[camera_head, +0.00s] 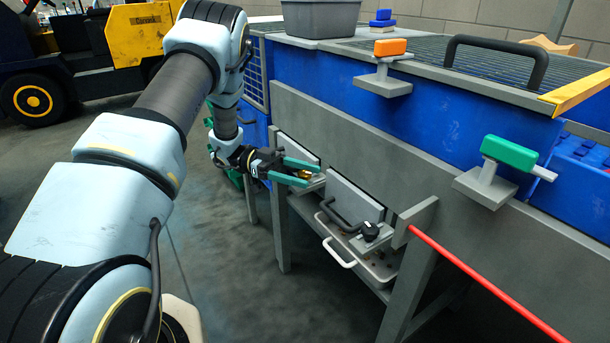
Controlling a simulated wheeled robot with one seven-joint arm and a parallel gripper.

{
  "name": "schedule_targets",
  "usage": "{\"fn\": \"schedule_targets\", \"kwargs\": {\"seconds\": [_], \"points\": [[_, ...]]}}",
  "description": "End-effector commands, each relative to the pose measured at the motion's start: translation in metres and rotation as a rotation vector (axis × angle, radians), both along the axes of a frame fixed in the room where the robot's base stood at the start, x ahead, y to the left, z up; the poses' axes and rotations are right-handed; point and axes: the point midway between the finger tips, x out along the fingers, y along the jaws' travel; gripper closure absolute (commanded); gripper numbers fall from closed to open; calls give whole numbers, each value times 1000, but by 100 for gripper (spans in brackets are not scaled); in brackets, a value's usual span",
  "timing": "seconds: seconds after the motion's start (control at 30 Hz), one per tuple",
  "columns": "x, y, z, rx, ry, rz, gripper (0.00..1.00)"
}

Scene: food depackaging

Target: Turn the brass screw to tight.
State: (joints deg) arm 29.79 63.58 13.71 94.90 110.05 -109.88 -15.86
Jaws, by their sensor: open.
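The brass screw (303,174) shows as a small gold-coloured bit at the front of the left grey panel under the blue machine. My gripper (311,174) has two teal fingers and is open, with one finger above the screw and one below it in the picture. The screw appears between the fingers, but I cannot tell whether they touch it. Most of the screw is hidden by the fingers, so how tight it is cannot be seen.
Right of my gripper are a grey panel with a black handle (340,218), a black knob (371,231) and a tray with a white handle (340,252). An orange lever (390,47), a green lever (509,152) and a red bar (480,280) stick out. Open floor lies left.

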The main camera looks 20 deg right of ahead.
Motion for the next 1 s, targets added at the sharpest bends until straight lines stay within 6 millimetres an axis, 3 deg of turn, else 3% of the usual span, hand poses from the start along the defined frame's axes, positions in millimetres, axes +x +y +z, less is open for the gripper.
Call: {"fn": "schedule_targets", "kwargs": {"seconds": [0.5,1.0], "points": [[68,59,0,-1,0,2,30],[77,67,0,0,-1,2,30]]}}
